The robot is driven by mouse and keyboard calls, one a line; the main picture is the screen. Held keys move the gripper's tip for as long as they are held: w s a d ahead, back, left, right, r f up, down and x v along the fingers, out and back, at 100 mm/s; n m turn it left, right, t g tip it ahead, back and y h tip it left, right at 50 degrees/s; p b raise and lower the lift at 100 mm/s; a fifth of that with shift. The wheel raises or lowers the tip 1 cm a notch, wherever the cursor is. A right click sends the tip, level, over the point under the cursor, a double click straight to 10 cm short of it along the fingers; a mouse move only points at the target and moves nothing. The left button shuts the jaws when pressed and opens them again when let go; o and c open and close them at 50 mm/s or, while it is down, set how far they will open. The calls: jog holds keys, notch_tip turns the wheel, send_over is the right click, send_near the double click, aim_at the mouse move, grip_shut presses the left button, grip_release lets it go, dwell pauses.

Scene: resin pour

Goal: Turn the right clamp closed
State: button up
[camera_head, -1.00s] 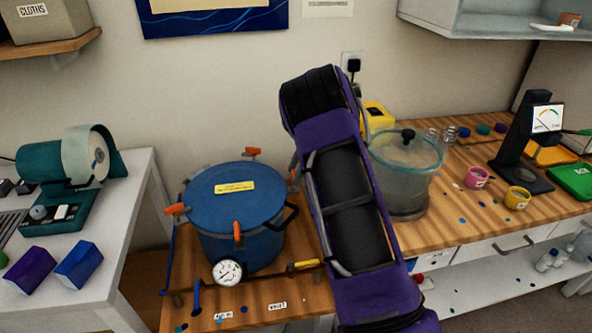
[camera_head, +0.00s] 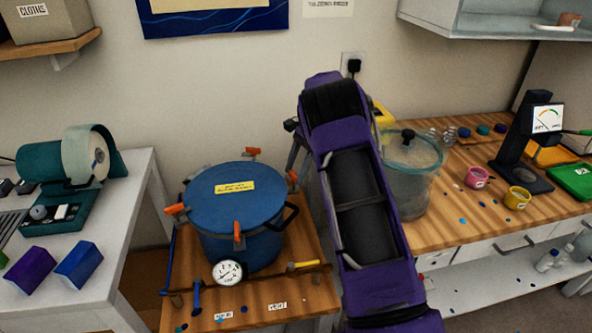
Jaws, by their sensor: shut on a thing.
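The blue pressure pot (camera_head: 240,240) stands on the wooden bench, with its blue lid (camera_head: 225,190) on. The right clamp (camera_head: 292,177) is a small orange handle at the right side of the lid rim, just left of my purple arm. My gripper (camera_head: 295,160) shows only in part beside the arm, its grey fingers reaching down at this clamp. It is shut on the right clamp, though the contact is small and partly hidden. Other orange clamps sit at the back (camera_head: 252,152), left (camera_head: 176,209) and front (camera_head: 238,232) of the lid.
A pressure gauge (camera_head: 228,272) and a yellow-handled valve (camera_head: 304,265) are at the pot's front. A clear lidded chamber (camera_head: 412,175) stands right of my arm, with pink (camera_head: 477,176) and yellow (camera_head: 517,197) cups beyond. A grinder (camera_head: 85,160) is on the left table.

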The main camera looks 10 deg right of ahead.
jog(key=n+g, duration=0.1)
jog(key=n, duration=0.2)
jog(key=shift+w+n+h, duration=0.15)
jog(key=shift+n+h, duration=0.25)
jog(key=n+g+h, duration=0.1)
jog(key=n, duration=0.2)
jog(key=shift+a+n, duration=0.15)
jog(key=shift+n, duration=0.15)
jog(key=n+h, duration=0.1)
jog(key=n, duration=0.2)
jog(key=n+h, duration=0.1)
jog(key=n, duration=0.2)
jog(key=shift+a+g, duration=0.15)
jog(key=shift+g, duration=0.25)
jog(key=shift+n, duration=0.4)
jog(key=o, duration=1.4)
